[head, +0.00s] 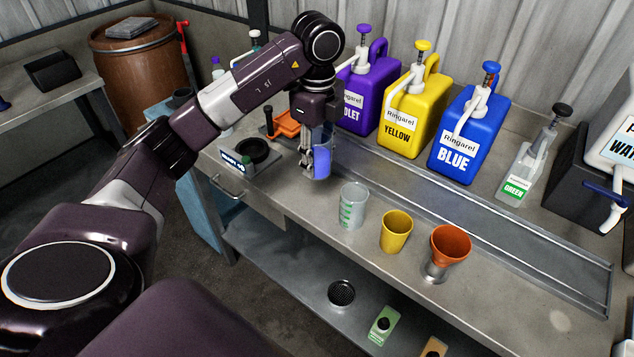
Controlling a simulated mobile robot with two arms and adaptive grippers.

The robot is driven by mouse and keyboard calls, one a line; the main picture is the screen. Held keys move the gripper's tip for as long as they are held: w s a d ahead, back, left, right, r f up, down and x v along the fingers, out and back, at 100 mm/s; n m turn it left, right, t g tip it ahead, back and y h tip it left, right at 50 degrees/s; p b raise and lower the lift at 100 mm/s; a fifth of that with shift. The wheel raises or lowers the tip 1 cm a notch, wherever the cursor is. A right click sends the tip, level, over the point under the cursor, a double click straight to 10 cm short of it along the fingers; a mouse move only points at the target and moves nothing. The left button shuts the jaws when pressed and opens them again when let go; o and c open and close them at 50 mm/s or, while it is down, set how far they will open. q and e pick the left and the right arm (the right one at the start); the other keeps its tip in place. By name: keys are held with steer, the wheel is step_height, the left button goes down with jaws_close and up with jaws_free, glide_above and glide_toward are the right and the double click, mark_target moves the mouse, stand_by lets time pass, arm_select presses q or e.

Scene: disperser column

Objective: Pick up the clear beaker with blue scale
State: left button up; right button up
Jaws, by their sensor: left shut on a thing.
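My left gripper (312,168) hangs pointing down over the bench, left of the middle of the picture. It is shut on the clear beaker with blue scale (322,160), which shows as a bluish see-through shape at the fingers. The fingers and gripper body hide part of the beaker, so its scale marks cannot be read. I cannot tell if its base touches the bench. My right gripper is not in view.
A clear beaker with green scale (352,206), a yellow cup (396,232) and an orange funnel-like cup (450,243) stand to the right. Violet (378,90), yellow (412,112) and blue (468,135) pump jugs line the back. A black-ringed device (252,152) is left.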

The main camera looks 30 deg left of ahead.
arm_select(q)
step_height(320, 180, up, 10)
steer(key=p, duration=0.1)
steer(key=shift+r, duration=0.1)
